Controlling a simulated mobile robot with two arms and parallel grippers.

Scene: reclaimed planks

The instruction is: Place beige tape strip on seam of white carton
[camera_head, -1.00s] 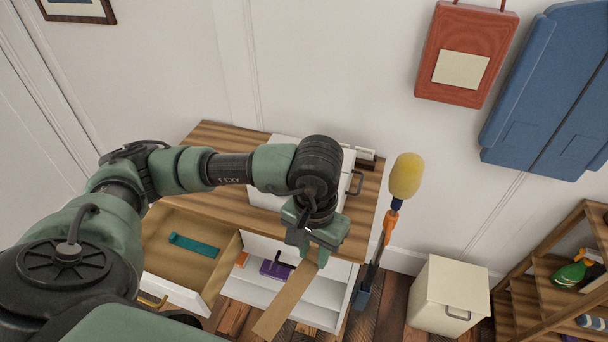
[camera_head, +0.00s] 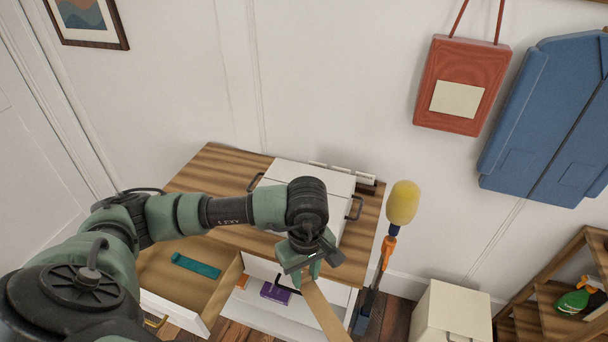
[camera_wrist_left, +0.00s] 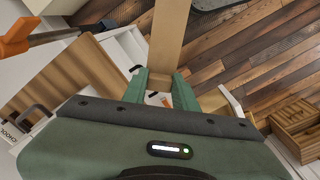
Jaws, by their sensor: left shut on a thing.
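The beige tape strip (camera_head: 325,312) hangs from my left gripper (camera_head: 306,276), which is shut on its upper end. In the left wrist view the strip (camera_wrist_left: 168,38) runs out straight from between the green fingers (camera_wrist_left: 163,88). The white carton (camera_head: 309,178) stands on the wooden cabinet top, with dark handles at its sides and a thin seam line across its top. My left arm hides its front part. The gripper and strip are in front of the carton and apart from it. My right gripper is not in view.
The cabinet's wooden top (camera_head: 215,168) is bare at left. An open drawer (camera_head: 165,262) holds a teal item (camera_head: 196,266). A purple box (camera_head: 275,292) sits on the shelf below. A yellow-headed pole (camera_head: 402,203) stands at right, near a cream bin (camera_head: 450,312).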

